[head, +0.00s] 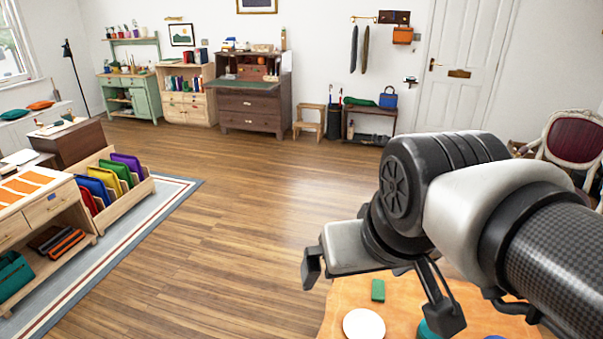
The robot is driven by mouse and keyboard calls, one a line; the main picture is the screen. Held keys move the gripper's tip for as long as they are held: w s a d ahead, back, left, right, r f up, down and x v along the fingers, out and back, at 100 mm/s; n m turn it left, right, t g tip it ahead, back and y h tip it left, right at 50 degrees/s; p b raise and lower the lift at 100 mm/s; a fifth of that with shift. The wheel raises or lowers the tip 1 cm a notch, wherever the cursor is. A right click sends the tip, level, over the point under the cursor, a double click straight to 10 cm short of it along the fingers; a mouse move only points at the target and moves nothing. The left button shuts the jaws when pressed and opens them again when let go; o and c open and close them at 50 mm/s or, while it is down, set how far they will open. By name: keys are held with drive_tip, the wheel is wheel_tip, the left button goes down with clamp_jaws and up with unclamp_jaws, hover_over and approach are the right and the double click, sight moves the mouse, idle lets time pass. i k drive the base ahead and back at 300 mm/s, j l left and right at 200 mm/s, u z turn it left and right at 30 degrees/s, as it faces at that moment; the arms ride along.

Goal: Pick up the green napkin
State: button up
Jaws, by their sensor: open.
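A small green folded piece (378,290), which looks like the green napkin, lies on an orange-tan tabletop (345,296) at the bottom of the head view. My gripper (378,297) is open and empty, with its two fingers wide apart. In the picture the green piece shows between the fingers, below the gripper body. The gap in height between them is hard to judge. My arm and gripper hide the right part of the tabletop.
On the same tabletop are a white round plate (364,325), a teal object (425,331) partly behind a finger, and a blue item (494,337) cut by the frame. A red-cushioned chair (575,140) stands at right. Wooden floor (225,230) is clear left of the table.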

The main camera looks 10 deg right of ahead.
sight(378, 290)
drive_tip(key=z, duration=0.8)
drive_tip(key=i+j, duration=0.15)
drive_tip(key=k, duration=0.65)
drive_tip(key=i+l+u, duration=0.3)
drive_tip(key=i+l, duration=0.7)
